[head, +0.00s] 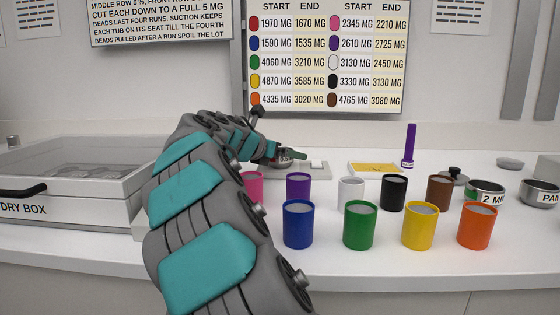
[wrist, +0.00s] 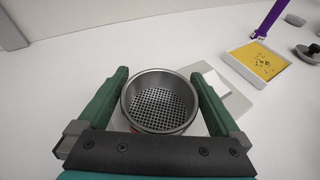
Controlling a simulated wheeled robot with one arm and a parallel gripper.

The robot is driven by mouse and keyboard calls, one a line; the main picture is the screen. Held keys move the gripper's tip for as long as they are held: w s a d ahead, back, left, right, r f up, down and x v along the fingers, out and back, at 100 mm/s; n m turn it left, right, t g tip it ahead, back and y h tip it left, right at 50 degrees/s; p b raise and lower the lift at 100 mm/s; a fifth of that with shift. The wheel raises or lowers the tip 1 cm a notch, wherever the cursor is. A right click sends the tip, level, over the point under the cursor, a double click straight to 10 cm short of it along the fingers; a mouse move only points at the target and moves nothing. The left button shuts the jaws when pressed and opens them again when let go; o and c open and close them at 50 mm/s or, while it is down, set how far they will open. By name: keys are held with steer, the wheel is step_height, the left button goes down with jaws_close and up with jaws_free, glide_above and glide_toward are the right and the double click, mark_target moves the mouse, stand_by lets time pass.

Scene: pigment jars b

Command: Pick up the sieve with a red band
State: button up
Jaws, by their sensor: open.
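A round metal sieve (wrist: 160,101) with a perforated bottom stands between my gripper's fingers in the wrist view. A little red shows low on its outer side, near my gripper's palm; most of its band is hidden. My gripper (wrist: 160,74) is open, with one green finger on each side of the sieve. The fingers look close to its rim; I cannot tell if they touch. In the head view my gripper (head: 288,155) is at the back of the table, and the sieve (head: 283,164) is partly hidden by it.
A light plate (head: 317,166) lies by the sieve. Several coloured jars (head: 359,226) stand in front. A green-banded 2 MM sieve (head: 485,191) and a pan (head: 541,194) are far right. A dry box (head: 70,225) is left.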

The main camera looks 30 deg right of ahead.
steer(key=shift+w+d+f, duration=0.1)
steer(key=shift+w+d, duration=0.05)
steer(key=shift+d, duration=0.1)
steer(key=c, duration=1.3)
step_height(320, 180, up, 10)
steer(key=shift+p, duration=0.3)
